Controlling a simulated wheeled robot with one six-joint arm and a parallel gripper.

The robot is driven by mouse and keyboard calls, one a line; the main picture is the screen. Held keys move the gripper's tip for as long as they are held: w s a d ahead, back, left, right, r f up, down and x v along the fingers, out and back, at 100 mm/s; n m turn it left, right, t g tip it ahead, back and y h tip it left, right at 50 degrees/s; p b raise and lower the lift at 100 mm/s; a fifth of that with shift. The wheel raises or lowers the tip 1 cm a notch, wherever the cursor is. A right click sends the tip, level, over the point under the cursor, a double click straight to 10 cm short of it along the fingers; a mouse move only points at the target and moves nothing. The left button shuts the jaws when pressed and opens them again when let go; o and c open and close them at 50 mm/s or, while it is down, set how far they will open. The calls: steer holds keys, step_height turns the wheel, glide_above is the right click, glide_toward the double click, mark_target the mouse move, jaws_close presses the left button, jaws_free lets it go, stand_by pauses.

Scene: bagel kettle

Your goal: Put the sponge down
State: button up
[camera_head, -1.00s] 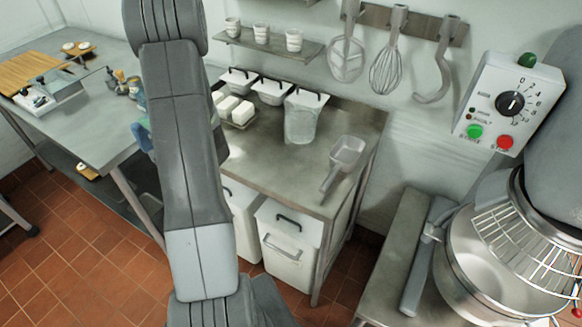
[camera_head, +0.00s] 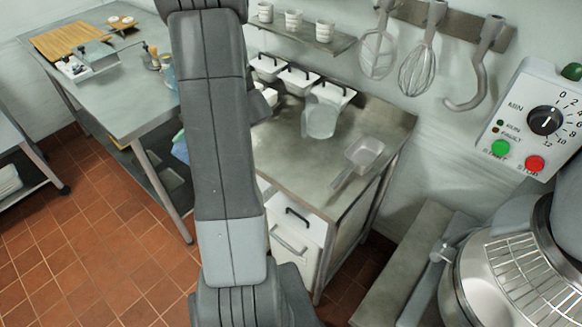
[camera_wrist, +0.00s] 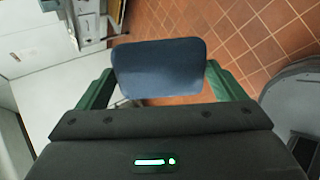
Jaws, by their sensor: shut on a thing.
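The sponge (camera_wrist: 158,66) is a dark blue block with rounded corners in the wrist view. My gripper (camera_wrist: 160,75) is shut on it, with one green finger at each side. The sponge is held in the air, with red floor tiles behind it. In the head view my arm shows, but I cannot make out the gripper or the sponge there.
A steel worktable (camera_head: 297,165) carries white lidded tubs, a clear jug (camera_head: 322,118) and a scoop (camera_head: 364,153). White bins (camera_head: 292,232) stand beneath. Another steel table (camera_head: 125,100) is at left, a mixer (camera_head: 500,275) at right. Red tiled floor lies open at left.

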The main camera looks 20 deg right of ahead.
steer(key=s+d+f+n+g+h+b, duration=0.1)
steer(key=s+d+n+g+h, duration=0.15)
steer(key=d, duration=0.25)
steer(key=s+d+f+n+g+h, duration=0.2)
steer(key=d+n+h, duration=0.1)
steer(key=d, duration=0.2)
steer(key=d+r+n+h, duration=0.2)
steer(key=d, duration=0.5)
steer(key=d+r+n+h+b, duration=0.1)
steer(key=d+r+n+h, duration=0.1)
steer(key=d, duration=0.6)
steer(key=shift+w+d+r+t, duration=0.15)
steer(key=shift+d+r+t, duration=0.05)
steer(key=shift+r+t, duration=0.25)
steer(key=shift+f+h, duration=0.1)
steer(key=shift+h, duration=0.15)
step_height(320, 180, down, 10)
steer(key=shift+r+p, duration=0.25)
steer(key=shift+p, duration=0.3)
steer(key=o, duration=1)
steer(key=shift+o, duration=0.2)
steer(key=shift+f, duration=0.15)
